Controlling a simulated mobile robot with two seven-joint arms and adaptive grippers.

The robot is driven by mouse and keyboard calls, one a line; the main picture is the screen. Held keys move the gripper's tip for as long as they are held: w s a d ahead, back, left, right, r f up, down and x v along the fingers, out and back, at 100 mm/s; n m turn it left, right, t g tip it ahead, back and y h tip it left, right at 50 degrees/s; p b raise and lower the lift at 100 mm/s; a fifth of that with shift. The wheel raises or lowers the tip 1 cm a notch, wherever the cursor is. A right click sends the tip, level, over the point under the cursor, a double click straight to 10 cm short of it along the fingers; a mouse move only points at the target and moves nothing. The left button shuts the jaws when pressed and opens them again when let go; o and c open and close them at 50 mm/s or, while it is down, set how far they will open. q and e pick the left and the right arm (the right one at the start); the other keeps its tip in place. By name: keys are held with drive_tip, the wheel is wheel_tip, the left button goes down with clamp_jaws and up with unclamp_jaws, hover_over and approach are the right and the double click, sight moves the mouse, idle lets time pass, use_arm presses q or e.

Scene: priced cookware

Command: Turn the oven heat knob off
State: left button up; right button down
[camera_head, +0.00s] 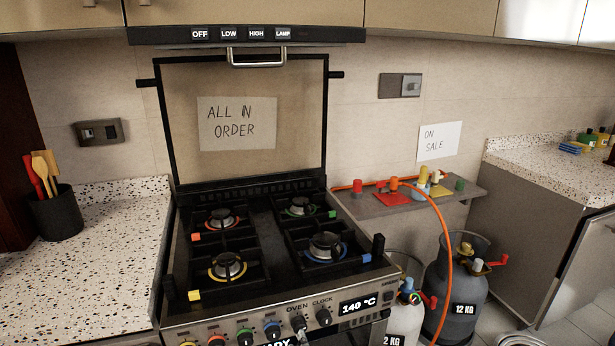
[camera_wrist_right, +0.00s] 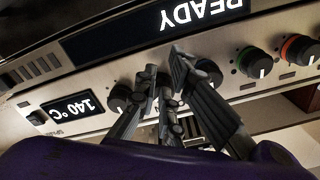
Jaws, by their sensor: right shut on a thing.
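The oven knob (camera_head: 298,322), a dark knob under the OVEN label, is on the stove's front panel, between the blue-ringed knob (camera_head: 272,328) and the clock knob (camera_head: 323,316). In the right wrist view, which looks at the panel upside down, my right gripper (camera_wrist_right: 165,75) is at the panel, its fingers closed around the oven knob. The fingers cover most of that knob, so its pointer's angle is hidden. The display (camera_head: 358,304) reads 140 °C, also in the wrist view (camera_wrist_right: 69,107). My left gripper is not in view.
The stove top (camera_head: 265,245) carries several burners and no pots. An orange hose (camera_head: 445,230) and gas cylinders (camera_head: 455,285) stand at the right. A READY display (camera_wrist_right: 200,12) shows too.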

drive_tip(key=shift+w+d+r, duration=0.1)
drive_tip(key=shift+w+d, duration=0.2)
drive_tip(key=shift+w, duration=0.05)
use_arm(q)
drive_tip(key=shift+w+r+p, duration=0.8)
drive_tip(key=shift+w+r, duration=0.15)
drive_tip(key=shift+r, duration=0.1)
use_arm(e)
drive_tip(key=v, duration=0.2)
drive_tip(key=f+v, duration=0.1)
drive_tip(key=v, duration=0.2)
drive_tip(key=shift+s, duration=0.35)
